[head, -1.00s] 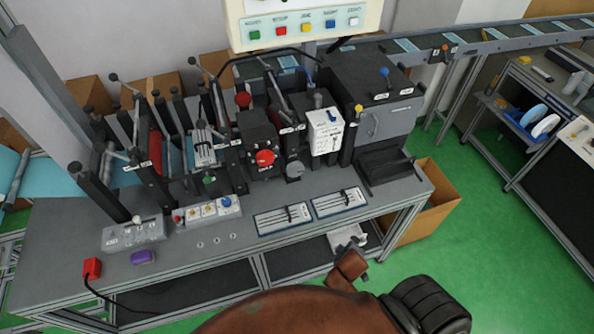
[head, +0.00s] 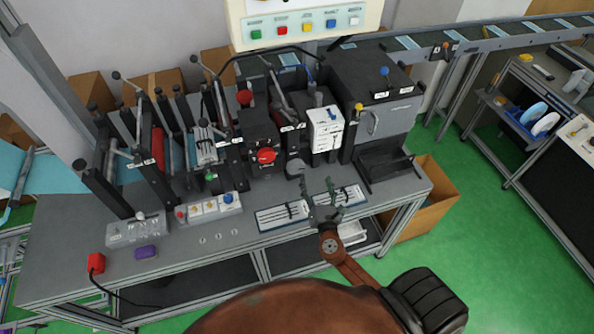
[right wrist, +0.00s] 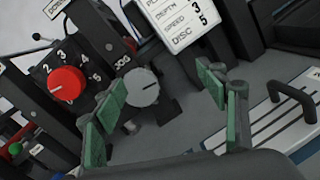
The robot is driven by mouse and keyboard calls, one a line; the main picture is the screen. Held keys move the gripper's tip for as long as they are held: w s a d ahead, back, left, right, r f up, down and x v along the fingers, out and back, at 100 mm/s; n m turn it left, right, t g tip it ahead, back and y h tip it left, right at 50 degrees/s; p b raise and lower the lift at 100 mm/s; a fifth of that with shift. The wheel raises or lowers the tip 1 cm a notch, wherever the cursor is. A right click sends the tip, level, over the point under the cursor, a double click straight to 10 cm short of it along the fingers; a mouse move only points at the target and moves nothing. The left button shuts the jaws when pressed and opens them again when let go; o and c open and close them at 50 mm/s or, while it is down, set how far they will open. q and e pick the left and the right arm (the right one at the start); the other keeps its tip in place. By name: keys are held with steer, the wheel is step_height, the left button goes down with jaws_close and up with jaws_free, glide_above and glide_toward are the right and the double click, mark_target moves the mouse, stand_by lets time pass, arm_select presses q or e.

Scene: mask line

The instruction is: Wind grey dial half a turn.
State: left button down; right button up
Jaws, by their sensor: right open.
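The grey dial (head: 295,168) is a small round knob low on the machine's front, right of a red dial. In the right wrist view the grey dial (right wrist: 141,88) shows a short dark pointer line on its face. It lies ahead of my right gripper, between the green-padded fingers in the picture. My right gripper (head: 331,190) is open and empty, over the front of the bench and apart from the dial. Its spread fingers also show in the right wrist view (right wrist: 160,105). My left gripper is not in view.
The red dial (right wrist: 67,84) with a numbered scale sits close left of the grey one. A white label box (head: 325,130) stands above right. A black handle (right wrist: 291,98) rises at the right.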

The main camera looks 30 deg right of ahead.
mark_target(297, 170)
steer(key=a+n+y, duration=0.1)
steer(key=n, duration=0.1)
steer(key=w+a+f+n, duration=0.1)
steer(key=n, duration=0.1)
steer(key=w+a+f+n+y, duration=0.1)
steer(key=a, duration=0.1)
steer(key=shift+w+f+n+t+y, duration=0.2)
steer(key=shift+f+n+t+y, duration=0.1)
steer(key=shift+n+t, duration=0.1)
steer(key=p+x, duration=0.1)
steer(key=x, duration=0.6)
steer(key=shift+w, duration=0.3)
steer(key=c, duration=1.2)
